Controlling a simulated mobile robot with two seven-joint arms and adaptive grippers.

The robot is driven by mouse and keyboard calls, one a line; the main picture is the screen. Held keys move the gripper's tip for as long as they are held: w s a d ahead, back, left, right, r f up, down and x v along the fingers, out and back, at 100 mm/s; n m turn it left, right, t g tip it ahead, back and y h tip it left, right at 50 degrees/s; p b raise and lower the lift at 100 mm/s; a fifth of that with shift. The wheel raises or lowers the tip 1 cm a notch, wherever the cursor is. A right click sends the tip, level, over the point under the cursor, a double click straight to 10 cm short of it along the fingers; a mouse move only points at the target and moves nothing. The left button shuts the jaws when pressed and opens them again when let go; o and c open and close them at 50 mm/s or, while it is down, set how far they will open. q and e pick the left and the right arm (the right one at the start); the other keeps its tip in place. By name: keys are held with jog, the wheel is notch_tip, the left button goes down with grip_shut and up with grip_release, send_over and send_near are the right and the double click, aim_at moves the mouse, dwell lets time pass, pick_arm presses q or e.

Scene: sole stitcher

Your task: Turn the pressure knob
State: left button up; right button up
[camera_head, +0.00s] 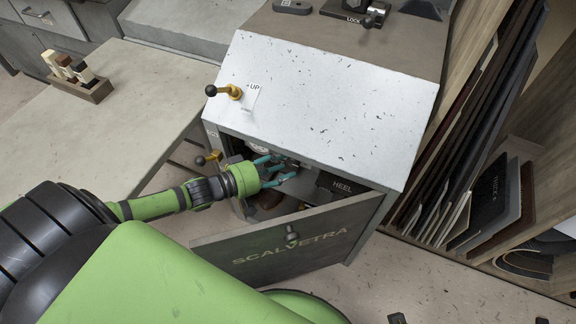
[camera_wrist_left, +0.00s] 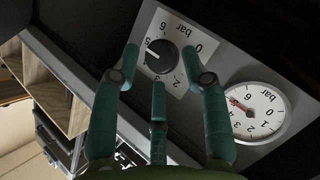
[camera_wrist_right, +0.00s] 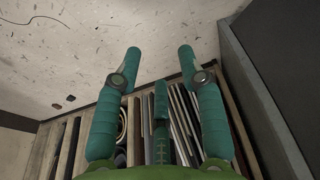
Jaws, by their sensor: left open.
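The pressure knob (camera_wrist_left: 160,56) is a black round dial with a white pointer line, on a white plate marked in bar, in the left wrist view. My left gripper (camera_wrist_left: 160,75) is open in front of it, with fingers to either side of the knob in the picture; I cannot tell whether they touch it. In the head view my left gripper (camera_head: 284,170) reaches into the open front of the white-topped machine (camera_head: 320,95), and the knob is hidden there. My right gripper (camera_wrist_right: 160,70) is open and empty in the right wrist view.
A pressure gauge (camera_wrist_left: 256,112) with a red needle sits beside the knob. The open SCALVETRA door (camera_head: 285,245) hangs below and right of my left gripper. A black HEEL block (camera_head: 345,187) is inside the machine. Sheets (camera_head: 490,200) stand in a rack at right.

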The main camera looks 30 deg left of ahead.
pick_arm(q)
jog(key=shift+x, duration=1.1)
jog(key=c, duration=0.8)
jog(key=shift+c, duration=0.3)
pick_arm(e)
jog(key=shift+w+r, duration=0.3)
jog(key=shift+r, duration=0.3)
pick_arm(q)
jog(key=shift+s, duration=0.1)
